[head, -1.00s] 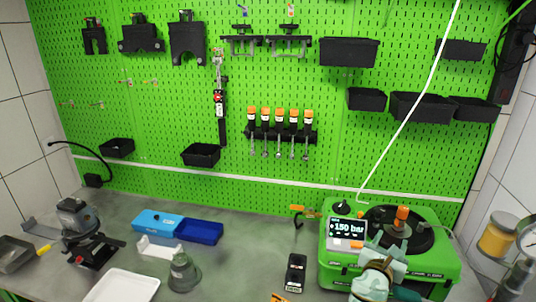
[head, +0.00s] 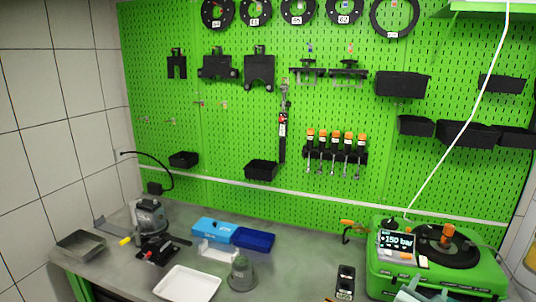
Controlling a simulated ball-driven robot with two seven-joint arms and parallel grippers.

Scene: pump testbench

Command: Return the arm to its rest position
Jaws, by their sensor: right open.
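My right gripper (head: 413,284) shows at the bottom edge in the head view, pale teal, in front of the green testbench unit (head: 385,284). Only its front part is in the picture, and it is open. I see nothing held in it. Whether it touches the unit I cannot tell. The unit carries a display (head: 396,242) reading 150 bar and a dark round plate with an orange knob (head: 447,231). My left gripper is not in view.
A black device (head: 345,282) stands left of the unit. A white tray (head: 187,284), a grey cup-like part (head: 241,273), a blue case (head: 214,229) and a grey bin (head: 81,245) are on the bench. A green pegboard with tools and black bins rises behind.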

